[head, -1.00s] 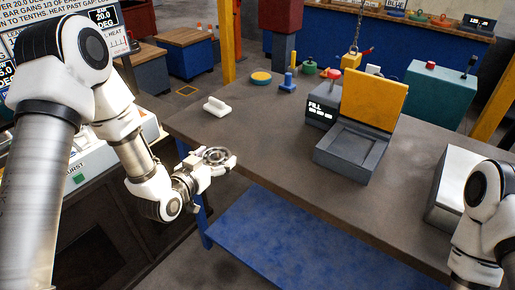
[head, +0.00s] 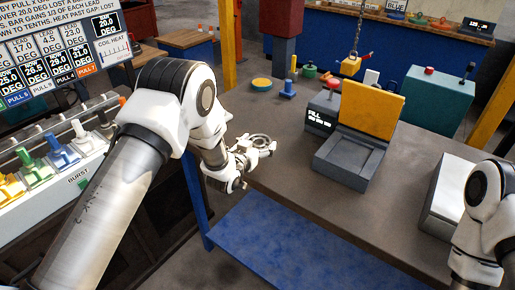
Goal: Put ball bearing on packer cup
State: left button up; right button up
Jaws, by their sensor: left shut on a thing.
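The ball bearing (head: 260,138), a dark metal ring, is held by my left gripper (head: 264,147). The gripper is shut on it, above the left part of the workbench top and left of the packer. I take the packer cup (head: 350,153) to be the square recess in the top of the grey packer box, with a yellow panel (head: 372,105) standing up behind it. The bearing is apart from the cup. My right arm shows at the lower right, but its gripper is out of view.
A grey unit with a FILL display (head: 320,118) stands left of the packer. A blue peg (head: 287,88) and a yellow-topped disc (head: 261,84) stand at the back. A yellow block (head: 350,66) hangs from a chain. A pale-topped box (head: 450,190) is at right.

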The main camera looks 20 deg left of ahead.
pick_arm(q)
notch_tip(320, 180, down, 3)
jog(key=shift+s+r+p, duration=0.1)
jog(key=shift+p, duration=0.25)
jog(key=shift+f+b, duration=0.3)
jog(key=o, duration=1.4)
jog(key=shift+s, duration=0.1)
